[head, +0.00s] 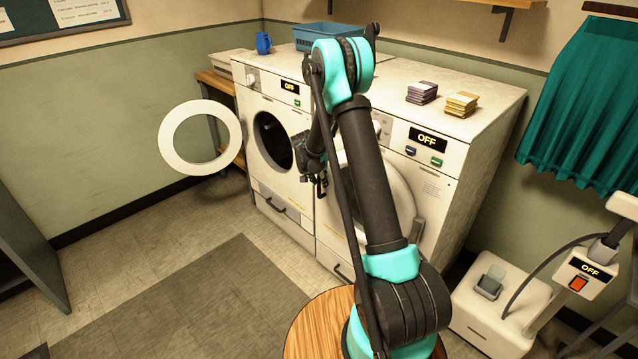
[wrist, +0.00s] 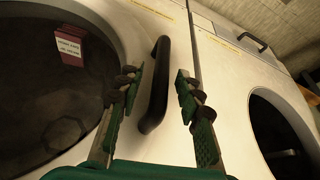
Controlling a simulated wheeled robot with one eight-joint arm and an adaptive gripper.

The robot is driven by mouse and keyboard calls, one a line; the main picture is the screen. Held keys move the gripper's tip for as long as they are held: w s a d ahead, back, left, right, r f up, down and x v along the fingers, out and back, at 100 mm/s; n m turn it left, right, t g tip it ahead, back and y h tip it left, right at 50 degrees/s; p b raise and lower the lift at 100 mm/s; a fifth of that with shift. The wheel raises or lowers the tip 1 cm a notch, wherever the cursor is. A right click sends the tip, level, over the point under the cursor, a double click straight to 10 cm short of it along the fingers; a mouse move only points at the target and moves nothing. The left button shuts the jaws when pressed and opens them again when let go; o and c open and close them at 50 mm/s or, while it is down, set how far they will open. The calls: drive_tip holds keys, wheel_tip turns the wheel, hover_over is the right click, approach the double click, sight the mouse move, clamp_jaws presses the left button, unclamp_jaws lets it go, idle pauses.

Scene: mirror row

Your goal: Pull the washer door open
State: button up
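The right machine (head: 440,165) has its round door (head: 402,195) shut, largely hidden behind my arm in the head view. In the wrist view this door (wrist: 115,28) has dark glass and a black bar handle (wrist: 154,88) near its rim. My gripper (wrist: 158,80) is open, with one finger on each side of the handle. I cannot tell whether either finger touches it. In the head view my gripper (head: 318,178) is by the door's left side, and the handle is hidden there.
The left machine (head: 268,130) has its door ring (head: 172,152) swung wide open to the left. A blue basket (head: 320,35), a blue jug (head: 263,43) and two small stacks stand on top. A round wooden table (head: 310,325) is close in front. Floor is clear at left.

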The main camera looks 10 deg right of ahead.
drive_tip(key=shift+c, duration=0.6)
clamp_jaws()
